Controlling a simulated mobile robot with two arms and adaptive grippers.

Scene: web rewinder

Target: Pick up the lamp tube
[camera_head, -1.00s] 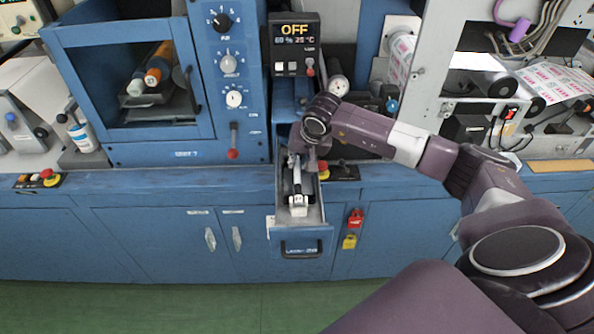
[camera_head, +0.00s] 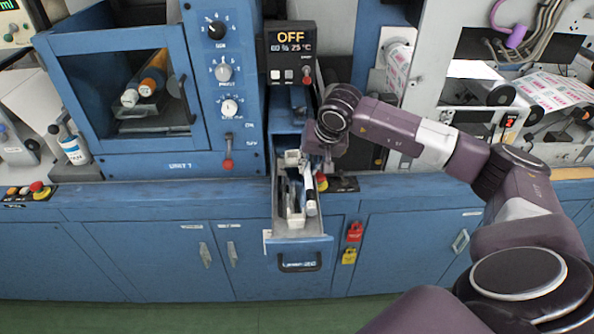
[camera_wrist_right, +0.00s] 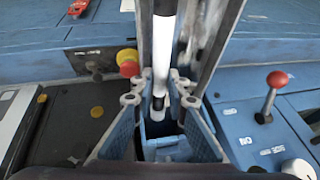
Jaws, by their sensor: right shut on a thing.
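The lamp tube (camera_head: 310,201) is a slim white tube with dark bands. It stands out over the right side of the open drawer (camera_head: 304,240), its near end towards me. My right gripper (camera_head: 311,168) is above the drawer's back part, partly hidden by its own wrist. In the right wrist view the tube (camera_wrist_right: 166,35) runs down between the two fingers of the right gripper (camera_wrist_right: 160,100), which is shut on it. A pale holder (camera_head: 293,205) lies in the drawer left of the tube. My left gripper is not in view.
The dryer panel reading OFF (camera_head: 294,50) stands behind the drawer. A red-and-yellow stop button (camera_wrist_right: 128,62) sits close beside the drawer. Red and yellow padlocks (camera_head: 353,233) hang right of it.

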